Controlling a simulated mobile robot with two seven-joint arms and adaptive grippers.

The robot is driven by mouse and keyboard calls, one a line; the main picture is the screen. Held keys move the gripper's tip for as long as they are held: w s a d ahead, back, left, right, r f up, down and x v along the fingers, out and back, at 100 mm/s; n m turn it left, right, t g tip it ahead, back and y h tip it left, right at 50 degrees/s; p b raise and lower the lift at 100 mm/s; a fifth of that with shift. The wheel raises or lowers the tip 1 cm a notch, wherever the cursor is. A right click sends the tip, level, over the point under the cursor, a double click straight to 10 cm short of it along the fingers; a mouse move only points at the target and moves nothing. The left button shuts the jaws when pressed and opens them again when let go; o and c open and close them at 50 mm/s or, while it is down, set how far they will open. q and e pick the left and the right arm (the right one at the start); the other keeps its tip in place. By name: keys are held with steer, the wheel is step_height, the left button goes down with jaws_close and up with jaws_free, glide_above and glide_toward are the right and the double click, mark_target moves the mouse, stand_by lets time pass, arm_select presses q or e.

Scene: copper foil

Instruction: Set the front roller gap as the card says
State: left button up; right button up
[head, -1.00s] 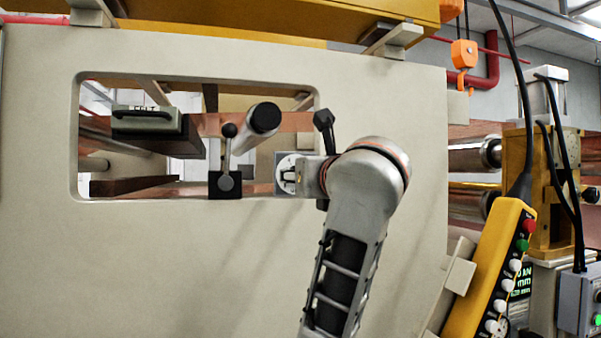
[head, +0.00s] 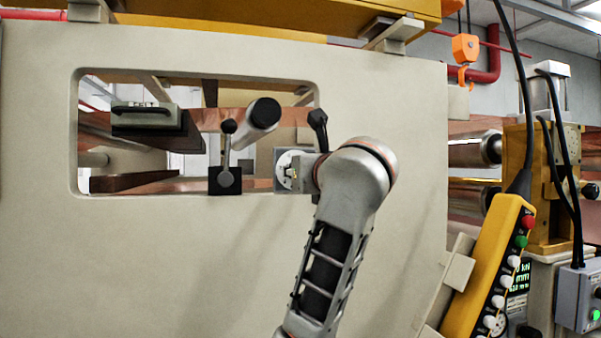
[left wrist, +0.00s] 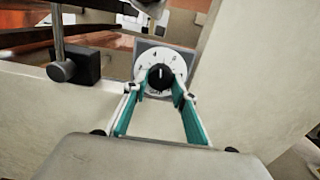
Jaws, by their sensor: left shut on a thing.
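A round white dial (head: 286,171) with a black knob sits on a grey plate at the lower right of the panel window. In the left wrist view, the black knob (left wrist: 160,77) is in the middle of the white dial (left wrist: 147,62), with a light mark on the knob pointing about upward. The dial's numbers are too small to read surely. My left gripper (left wrist: 157,88) has its teal-padded fingers on either side of the knob and is shut on it; in the head view, the gripper (head: 300,172) is partly hidden behind my wrist. My right gripper is out of view. No readable card shows.
A black ball-ended lever (head: 226,155) stands left of the dial, and a black clamp handle (head: 318,126) is just above my wrist. A yellow pendant (head: 490,275) hangs at right, before a partly hidden green-text display (head: 519,279). The beige panel below is bare.

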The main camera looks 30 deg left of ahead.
arm_select(q)
steer(key=shift+n, duration=0.3)
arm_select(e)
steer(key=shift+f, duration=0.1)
arm_select(q)
steer(key=n+b, duration=0.7)
steer(key=n, duration=1.1)
steer(key=shift+w+d, duration=0.1)
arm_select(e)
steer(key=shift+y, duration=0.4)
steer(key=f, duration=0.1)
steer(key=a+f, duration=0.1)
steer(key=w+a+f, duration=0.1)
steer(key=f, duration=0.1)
arm_select(q)
steer(key=shift+n, duration=0.5)
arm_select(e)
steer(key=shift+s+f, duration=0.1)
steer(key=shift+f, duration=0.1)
